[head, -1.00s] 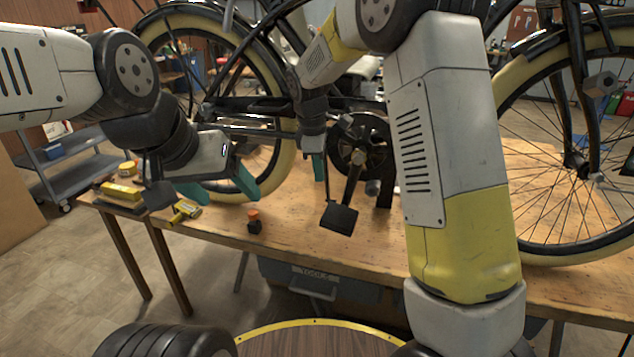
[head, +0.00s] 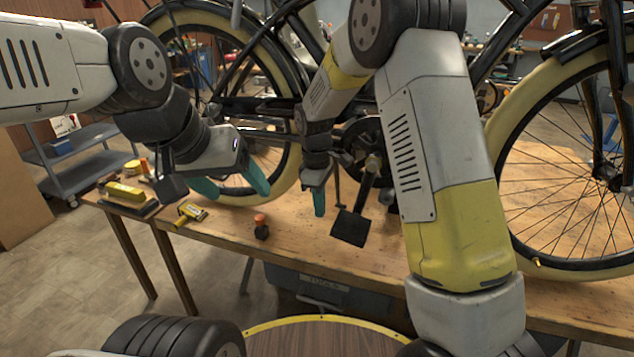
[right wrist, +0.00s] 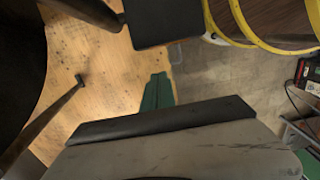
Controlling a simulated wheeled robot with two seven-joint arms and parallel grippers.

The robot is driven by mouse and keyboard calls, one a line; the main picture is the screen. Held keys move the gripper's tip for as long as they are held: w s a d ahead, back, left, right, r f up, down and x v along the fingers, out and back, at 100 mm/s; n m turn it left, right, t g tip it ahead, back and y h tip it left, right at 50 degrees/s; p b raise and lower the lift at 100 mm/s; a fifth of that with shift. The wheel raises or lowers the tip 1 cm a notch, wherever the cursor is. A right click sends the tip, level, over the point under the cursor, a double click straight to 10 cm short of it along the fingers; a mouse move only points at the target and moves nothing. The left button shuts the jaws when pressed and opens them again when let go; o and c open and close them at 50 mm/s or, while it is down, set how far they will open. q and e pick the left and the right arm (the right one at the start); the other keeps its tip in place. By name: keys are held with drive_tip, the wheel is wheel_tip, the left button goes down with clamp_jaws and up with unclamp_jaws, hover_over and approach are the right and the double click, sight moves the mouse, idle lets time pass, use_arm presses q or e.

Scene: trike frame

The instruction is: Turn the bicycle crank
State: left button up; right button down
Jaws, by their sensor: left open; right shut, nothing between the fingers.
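The bicycle crank (head: 366,183) hangs downward from the dark chainring, with a black pedal (head: 350,227) at its lower end. My right gripper (head: 319,204) is shut and empty, pointing down just left of the pedal in the head view. A gap shows between its fingers and the pedal there; depth is hard to judge. In the right wrist view its green fingers (right wrist: 157,92) are together, and the black pedal (right wrist: 165,20) is beyond them at the top. My left gripper (head: 232,184) is open and empty, further left, in front of the wheel. My right arm hides part of the bicycle.
The bicycle stands on a wooden table (head: 300,238). A small orange-capped bottle (head: 261,228), a yellow tool (head: 191,212) and a yellow box (head: 125,193) lie towards the left. A grey cart (head: 90,170) stands behind at left. The front table edge is close.

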drive_tip(key=d, duration=0.1)
drive_tip(key=s+d, duration=0.1)
drive_tip(key=d, duration=0.1)
drive_tip(key=shift+f, duration=0.1)
drive_tip(key=shift+s+d+f+g+h, duration=0.15)
drive_tip(key=shift+d+f+h, duration=0.2)
drive_tip(key=shift+d, duration=0.15)
drive_tip(key=shift+s+d+f+g+h, duration=0.15)
drive_tip(key=shift+d+f+h, duration=0.1)
drive_tip(key=shift+d+h, duration=0.15)
